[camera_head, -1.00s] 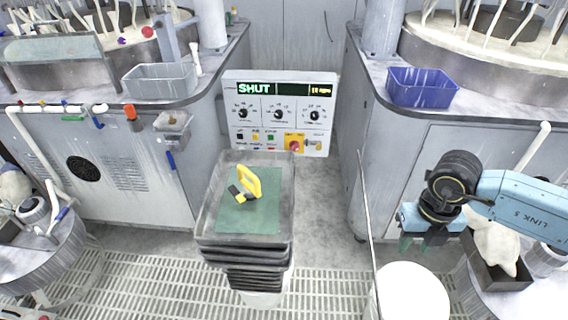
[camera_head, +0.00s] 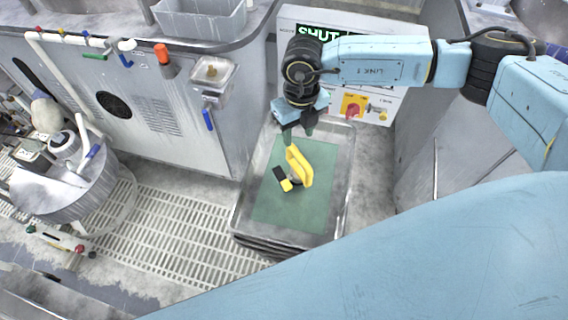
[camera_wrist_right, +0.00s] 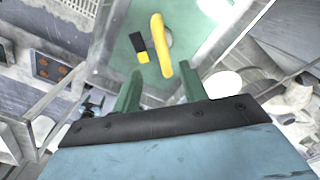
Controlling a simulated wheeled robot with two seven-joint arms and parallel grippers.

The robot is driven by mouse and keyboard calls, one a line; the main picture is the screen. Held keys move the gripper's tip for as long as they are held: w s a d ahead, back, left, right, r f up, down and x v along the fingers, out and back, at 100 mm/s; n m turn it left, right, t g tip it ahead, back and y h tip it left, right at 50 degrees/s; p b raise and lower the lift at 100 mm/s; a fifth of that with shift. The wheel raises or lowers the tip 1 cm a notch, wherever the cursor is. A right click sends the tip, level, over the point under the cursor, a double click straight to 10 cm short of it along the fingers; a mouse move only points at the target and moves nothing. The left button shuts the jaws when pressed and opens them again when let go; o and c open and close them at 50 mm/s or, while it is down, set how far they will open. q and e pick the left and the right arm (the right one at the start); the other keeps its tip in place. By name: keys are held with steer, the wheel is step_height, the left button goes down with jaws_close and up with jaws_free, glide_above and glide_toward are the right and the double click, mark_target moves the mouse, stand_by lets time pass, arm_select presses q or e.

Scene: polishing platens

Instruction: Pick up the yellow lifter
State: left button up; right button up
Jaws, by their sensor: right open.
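The yellow lifter (camera_head: 300,166) stands on a green mat (camera_head: 290,215) in the top grey tray (camera_head: 339,205) of a stack. A small black and yellow piece (camera_head: 281,178) lies against its left side; I cannot tell whether it is part of the lifter. My right gripper (camera_head: 298,136) is just above and behind the lifter in the head view, fingers pointing down, open and empty. In the right wrist view the lifter (camera_wrist_right: 160,48) shows beyond the open fingers (camera_wrist_right: 161,88), apart from them. My left gripper is not in view.
A control panel (camera_head: 385,80) stands behind the trays. A grey cabinet with a small dispenser box (camera_head: 211,72) is at the left, and a round drum (camera_head: 75,190) at the lower left. A slatted floor grate (camera_head: 175,235) lies left of the trays.

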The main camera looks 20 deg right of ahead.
mark_target(299, 154)
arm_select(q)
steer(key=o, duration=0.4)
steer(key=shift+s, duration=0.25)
arm_select(e)
steer(key=f, duration=0.5)
steer(key=shift+s+f, duration=0.2)
steer(key=shift+f, duration=0.2)
steer(key=shift+s+d+f, duration=0.1)
steer(key=shift+d+f, duration=0.05)
steer(key=shift+f, duration=1.3)
steer(key=shift+d+f, duration=0.15)
steer(key=shift+f, duration=1.25)
jaws_close()
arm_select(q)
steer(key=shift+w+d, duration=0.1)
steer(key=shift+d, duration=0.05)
arm_select(e)
steer(key=shift+r, duration=0.15)
